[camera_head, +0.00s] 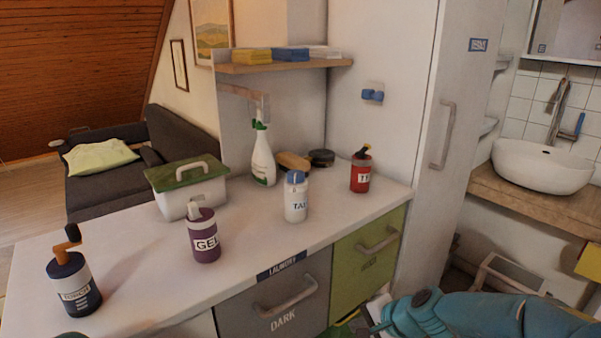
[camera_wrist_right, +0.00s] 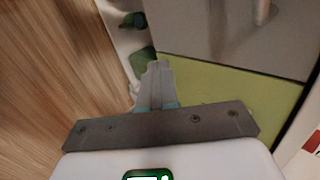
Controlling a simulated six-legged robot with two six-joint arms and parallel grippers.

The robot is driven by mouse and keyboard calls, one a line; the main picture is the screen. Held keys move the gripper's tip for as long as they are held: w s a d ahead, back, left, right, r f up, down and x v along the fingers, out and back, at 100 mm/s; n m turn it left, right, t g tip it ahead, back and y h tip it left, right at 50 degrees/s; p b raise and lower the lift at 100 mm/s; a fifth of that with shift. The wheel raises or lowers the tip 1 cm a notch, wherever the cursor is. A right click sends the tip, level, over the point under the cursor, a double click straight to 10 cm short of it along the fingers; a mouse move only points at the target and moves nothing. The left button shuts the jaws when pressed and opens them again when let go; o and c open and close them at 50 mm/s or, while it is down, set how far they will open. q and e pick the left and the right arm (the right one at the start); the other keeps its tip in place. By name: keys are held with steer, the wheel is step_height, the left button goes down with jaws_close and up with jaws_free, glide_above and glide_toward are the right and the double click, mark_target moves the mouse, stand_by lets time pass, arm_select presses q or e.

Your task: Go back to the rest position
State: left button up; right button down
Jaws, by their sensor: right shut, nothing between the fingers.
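My right arm (camera_head: 480,314) comes in from the lower right in the head view, in front of the counter's drawers. Its gripper (camera_head: 372,315) is low, near the bottom of the green drawer (camera_head: 348,268). In the right wrist view the gripper (camera_wrist_right: 157,70) has its fingers together with nothing between them. A green front (camera_wrist_right: 235,88) and a grey front (camera_wrist_right: 215,45) lie beyond the fingertips there. I cannot tell whether the fingers touch the green front. My left gripper is not in view.
The white counter (camera_head: 140,285) holds a dark bottle (camera_head: 74,287), a purple GEL bottle (camera_head: 203,238), a white bottle (camera_head: 296,200), a red bottle (camera_head: 361,174), a spray bottle (camera_head: 263,160) and a green-lidded box (camera_head: 190,190). The grey DARK drawer (camera_head: 270,306) looks shut. Handles stick out.

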steer(key=s+f+g, duration=0.3)
steer(key=s+f, duration=0.5)
steer(key=f, duration=0.5)
steer(key=s+a+f+n+g, duration=0.1)
steer(key=s+f+n, duration=0.1)
steer(key=s+f, duration=0.35)
steer(key=s+a+f+n+g+h, duration=0.1)
steer(key=s+f+n+g, duration=0.15)
steer(key=s, duration=0.65)
steer(key=s+a+f+n+g, duration=0.1)
steer(key=s+f+n, duration=0.25)
steer(key=s, duration=0.35)
arm_select(q)
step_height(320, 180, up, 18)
steer(key=p, duration=1.7)
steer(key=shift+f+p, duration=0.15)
steer(key=shift+p, duration=0.25)
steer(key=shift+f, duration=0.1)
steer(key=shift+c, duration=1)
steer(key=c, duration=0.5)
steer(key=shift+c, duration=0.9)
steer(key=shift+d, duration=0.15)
arm_select(e)
step_height(320, 180, up, 18)
steer(key=w+t, duration=0.1)
steer(key=t, duration=0.1)
steer(key=shift+w+d+f+n, duration=0.2)
steer(key=shift+w+n, duration=0.05)
steer(key=shift+n, duration=0.15)
